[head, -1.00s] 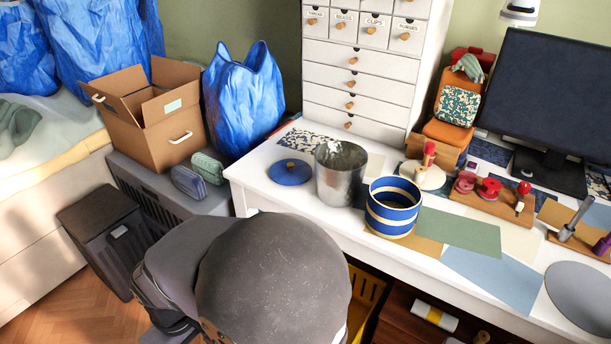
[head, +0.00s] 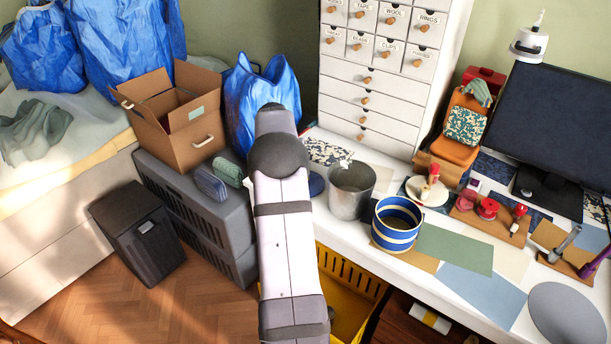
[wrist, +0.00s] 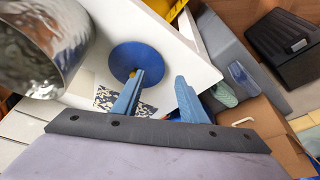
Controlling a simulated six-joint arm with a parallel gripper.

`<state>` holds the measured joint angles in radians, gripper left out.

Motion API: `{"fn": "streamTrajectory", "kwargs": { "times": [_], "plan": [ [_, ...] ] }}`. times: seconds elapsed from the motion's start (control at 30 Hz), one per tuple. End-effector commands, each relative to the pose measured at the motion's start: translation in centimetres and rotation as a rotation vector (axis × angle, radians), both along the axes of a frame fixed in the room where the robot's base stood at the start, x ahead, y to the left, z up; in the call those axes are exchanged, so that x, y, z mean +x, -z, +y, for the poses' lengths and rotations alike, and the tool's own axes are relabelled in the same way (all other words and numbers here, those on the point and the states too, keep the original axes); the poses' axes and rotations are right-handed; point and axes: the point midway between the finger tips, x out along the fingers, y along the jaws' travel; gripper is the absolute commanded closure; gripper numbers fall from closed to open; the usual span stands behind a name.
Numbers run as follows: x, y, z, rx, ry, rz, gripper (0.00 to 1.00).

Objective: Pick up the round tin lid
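The round tin lid, a blue disc with a small yellow knob, lies flat on the white desk. In the head view the lid (head: 317,184) is mostly hidden behind my arm, left of the metal pot. In the wrist view the lid (wrist: 143,53) shows nearly whole, with one finger overlapping its edge near the knob. My gripper (wrist: 160,76) is open, with a clear gap between its blue fingers and nothing held. The lid is off to the left of that gap. My gripper is hidden in the head view.
A dented metal pot (head: 351,192) stands right beside the lid and also looms in the wrist view (wrist: 38,50). A blue-striped tin (head: 397,225) stands further right. Left of the desk are a grey crate (head: 190,205), small cases and a cardboard box (head: 187,140).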

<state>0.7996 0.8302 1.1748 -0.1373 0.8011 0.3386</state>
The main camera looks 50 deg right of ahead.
Motion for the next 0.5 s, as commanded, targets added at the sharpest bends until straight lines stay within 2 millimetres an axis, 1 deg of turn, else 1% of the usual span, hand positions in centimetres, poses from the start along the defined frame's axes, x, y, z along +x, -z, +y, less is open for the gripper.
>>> {"fn": "streamTrajectory", "kwargs": {
  "times": [0.03,0.1,0.2,0.3,0.5],
  "plan": [
    [-0.7,-0.4,-1.8,-0.007,0.035,-0.007,0.61],
    [-1.3,-0.6,-3.5,-0.017,0.068,-0.015,0.61],
    [-2.0,-0.6,-5.0,-0.027,0.097,-0.022,0.61],
    [-2.2,-0.6,-5.6,-0.031,0.109,-0.026,0.61],
    [-2.2,0.0,-5.8,-0.029,0.109,-0.024,0.61]
  ]
}}
